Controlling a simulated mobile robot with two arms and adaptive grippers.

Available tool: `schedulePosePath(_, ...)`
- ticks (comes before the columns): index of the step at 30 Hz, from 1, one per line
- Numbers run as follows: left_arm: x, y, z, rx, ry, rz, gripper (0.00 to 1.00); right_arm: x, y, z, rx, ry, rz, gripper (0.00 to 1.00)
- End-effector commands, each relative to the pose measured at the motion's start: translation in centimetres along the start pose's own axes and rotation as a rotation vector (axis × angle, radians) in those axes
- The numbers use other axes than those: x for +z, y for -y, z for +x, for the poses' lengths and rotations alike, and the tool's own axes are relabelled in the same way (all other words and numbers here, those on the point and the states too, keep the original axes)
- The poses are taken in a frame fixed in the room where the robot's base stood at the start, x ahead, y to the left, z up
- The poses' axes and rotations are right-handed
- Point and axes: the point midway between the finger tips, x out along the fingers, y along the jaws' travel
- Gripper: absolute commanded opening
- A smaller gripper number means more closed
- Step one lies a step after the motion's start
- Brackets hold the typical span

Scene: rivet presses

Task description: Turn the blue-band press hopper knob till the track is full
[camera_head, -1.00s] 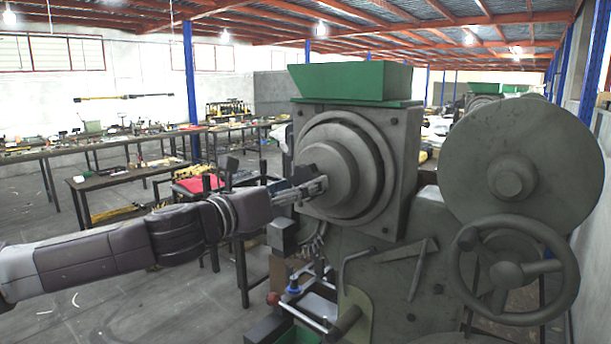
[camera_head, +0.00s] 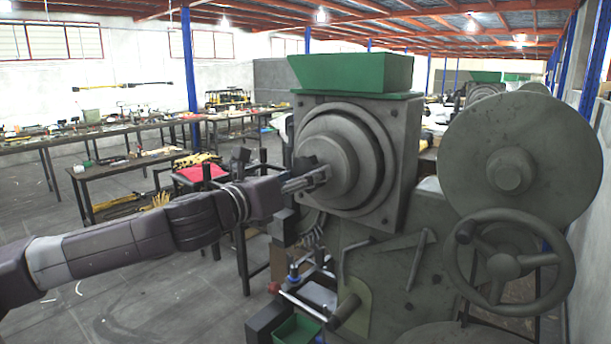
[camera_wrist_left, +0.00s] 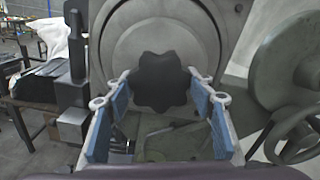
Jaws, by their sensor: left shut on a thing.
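The press stands right of centre in the head view, with a green hopper (camera_head: 352,76) on top and a round grey stepped face (camera_head: 370,165) below it. A black lobed knob (camera_wrist_left: 162,82) sits on that face in the wrist view. My left gripper (camera_head: 322,175) reaches in from the left at the face; its blue-padded fingers (camera_wrist_left: 160,110) are shut on the knob, one on each side. In the head view the fingers hide most of the knob. I cannot make out a blue band or the track's fill. My right gripper is out of view.
A large grey disc (camera_head: 560,150) and a spoked handwheel (camera_head: 525,262) stand at the right of the press. A small green bin (camera_head: 298,330) and levers sit low in front. Cluttered workbenches (camera_head: 120,170) stand behind on the left. Open floor lies at lower left.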

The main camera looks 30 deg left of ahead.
Motion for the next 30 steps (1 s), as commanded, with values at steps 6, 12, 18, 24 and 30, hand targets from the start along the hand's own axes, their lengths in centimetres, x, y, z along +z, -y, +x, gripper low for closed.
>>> schedulePosePath(6,-0.01,-0.04,0.0,0.001,0.0,-0.012,0.25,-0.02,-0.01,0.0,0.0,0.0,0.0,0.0)
schedulePosePath(12,0.0,-0.04,-0.01,0.001,0.0,-0.078,0.25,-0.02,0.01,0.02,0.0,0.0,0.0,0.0)
schedulePosePath(18,-0.08,-0.06,0.0,0.002,-0.001,-0.218,0.25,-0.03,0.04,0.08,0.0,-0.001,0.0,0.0)
schedulePosePath(24,-0.06,-0.05,0.0,0.001,0.0,-0.403,0.25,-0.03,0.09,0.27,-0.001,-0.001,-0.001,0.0)
schedulePosePath(30,-0.12,-0.07,0.01,0.002,-0.001,-0.595,0.25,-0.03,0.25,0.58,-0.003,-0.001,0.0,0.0)
